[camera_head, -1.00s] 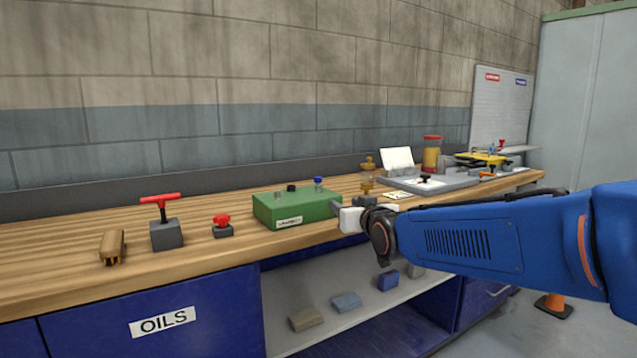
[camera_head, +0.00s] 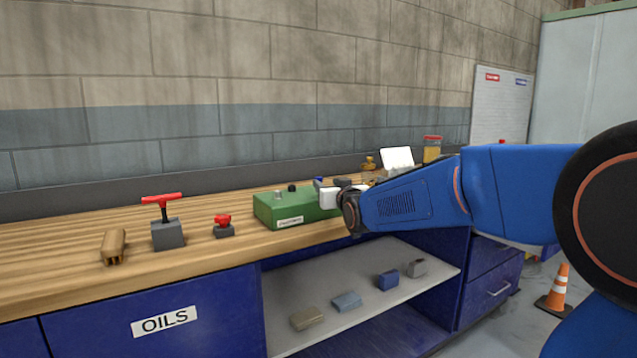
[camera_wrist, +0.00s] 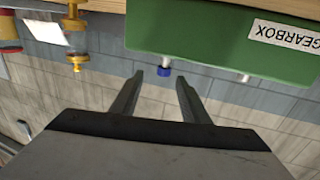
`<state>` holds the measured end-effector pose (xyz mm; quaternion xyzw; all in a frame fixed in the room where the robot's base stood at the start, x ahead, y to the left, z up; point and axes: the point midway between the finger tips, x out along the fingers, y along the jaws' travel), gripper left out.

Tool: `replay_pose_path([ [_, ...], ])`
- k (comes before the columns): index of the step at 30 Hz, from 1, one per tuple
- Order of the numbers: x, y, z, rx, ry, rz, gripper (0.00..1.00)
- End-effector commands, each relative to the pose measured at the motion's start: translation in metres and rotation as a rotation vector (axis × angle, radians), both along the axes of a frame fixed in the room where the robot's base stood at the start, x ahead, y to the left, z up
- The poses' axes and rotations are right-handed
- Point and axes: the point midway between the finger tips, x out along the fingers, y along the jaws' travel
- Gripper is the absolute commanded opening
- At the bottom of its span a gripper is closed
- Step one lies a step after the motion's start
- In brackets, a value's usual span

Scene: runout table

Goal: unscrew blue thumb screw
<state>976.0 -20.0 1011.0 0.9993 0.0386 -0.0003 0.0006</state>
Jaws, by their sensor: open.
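The green gearbox (camera_head: 297,209) stands on the wooden bench, and its top faces down in the tilted wrist view (camera_wrist: 215,35). The blue thumb screw (camera_head: 318,182) stands up from the gearbox top, partly hidden by my gripper in the head view. My gripper (camera_wrist: 160,77) is open, with a gap around the screw in that picture. I cannot tell how far the fingertips are from it in depth. In the head view my gripper (camera_head: 330,197) is at the gearbox's right end.
A black knob (camera_head: 292,188) and a grey fitting (camera_head: 278,195) stand on the gearbox top, left of the blue screw. A red knob (camera_head: 222,222) and a red T-handle (camera_head: 161,200) stand further left. A brass fitting (camera_wrist: 76,57) is beside the gearbox. The wall is behind.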

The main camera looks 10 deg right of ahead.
Motion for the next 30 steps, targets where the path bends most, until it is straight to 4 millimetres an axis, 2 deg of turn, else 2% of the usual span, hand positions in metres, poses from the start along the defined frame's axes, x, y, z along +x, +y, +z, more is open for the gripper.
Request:
replay_pose_path([
  [3,0.011,0.001,0.0,0.0,0.0,0.0,0.42],
  [11,0.025,0.005,0.002,0.001,-0.001,0.001,0.42],
  [18,0.056,0.012,0.005,0.0,0.0,0.0,0.42],
  [21,0.064,0.012,0.005,0.0,-0.001,0.0,0.42],
  [30,0.068,0.013,0.006,0.0,-0.001,0.0,0.42],
])
